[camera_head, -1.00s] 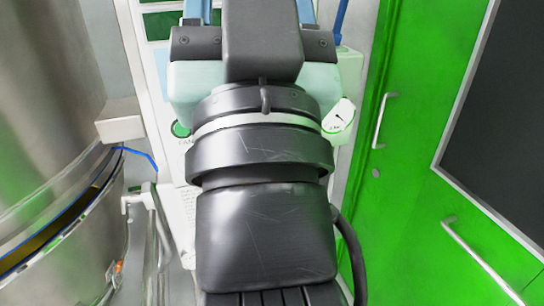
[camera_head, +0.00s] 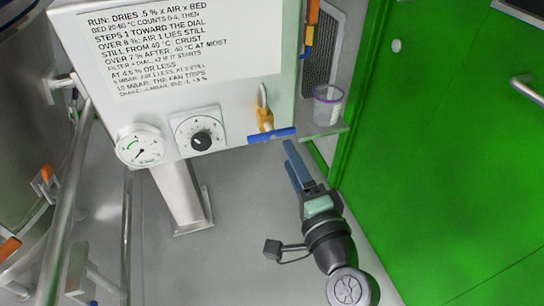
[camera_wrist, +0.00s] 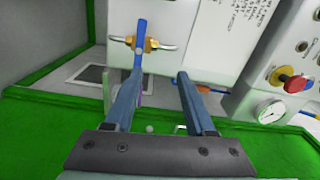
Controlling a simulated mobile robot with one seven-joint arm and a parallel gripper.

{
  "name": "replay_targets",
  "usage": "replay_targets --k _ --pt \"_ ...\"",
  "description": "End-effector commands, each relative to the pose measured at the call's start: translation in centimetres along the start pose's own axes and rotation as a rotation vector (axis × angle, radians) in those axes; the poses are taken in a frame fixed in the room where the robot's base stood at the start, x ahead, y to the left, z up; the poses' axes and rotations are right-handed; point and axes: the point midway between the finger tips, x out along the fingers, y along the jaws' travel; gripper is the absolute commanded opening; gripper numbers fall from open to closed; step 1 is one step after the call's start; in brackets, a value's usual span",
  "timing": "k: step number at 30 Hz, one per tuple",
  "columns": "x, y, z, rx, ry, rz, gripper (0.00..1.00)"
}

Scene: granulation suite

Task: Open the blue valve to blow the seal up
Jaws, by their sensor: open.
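The blue valve handle (camera_head: 272,134) is at the lower right corner of the white panel, on a brass body (camera_head: 264,117). It lies crosswise to the short pipe above it. In the wrist view the handle (camera_wrist: 138,50) stands upright in the picture, across the brass body (camera_wrist: 152,44). My gripper (camera_head: 289,154) is open just below the handle's right end in the head view. In the wrist view my gripper (camera_wrist: 161,76) has nothing between its fingers. The handle's near end is close to the left fingertip; I cannot tell whether they touch.
The panel (camera_head: 225,80) carries printed text, a round gauge (camera_head: 141,146) and a black knob dial (camera_head: 201,140). A clear cup (camera_head: 328,105) stands on a small shelf right of the valve. A green door (camera_head: 440,150) is at right. The wrist view shows a red knob (camera_wrist: 296,84) at right.

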Motion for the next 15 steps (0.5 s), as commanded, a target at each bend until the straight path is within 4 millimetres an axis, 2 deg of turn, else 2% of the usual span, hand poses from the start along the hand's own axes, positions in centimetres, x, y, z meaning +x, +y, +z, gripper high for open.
replay_targets --k 1,4,8,11,15 --pt "-0.4 2.3 0.1 0.041 -0.002 0.009 0.55" --pt "-0.7 3.7 0.2 0.088 -0.005 0.014 0.55" --pt "-0.1 4.0 0.2 0.108 -0.007 0.014 0.55" --pt "1.2 3.9 0.2 0.107 -0.008 0.012 0.55" --pt "3.9 4.0 0.3 0.105 -0.009 0.013 0.55"
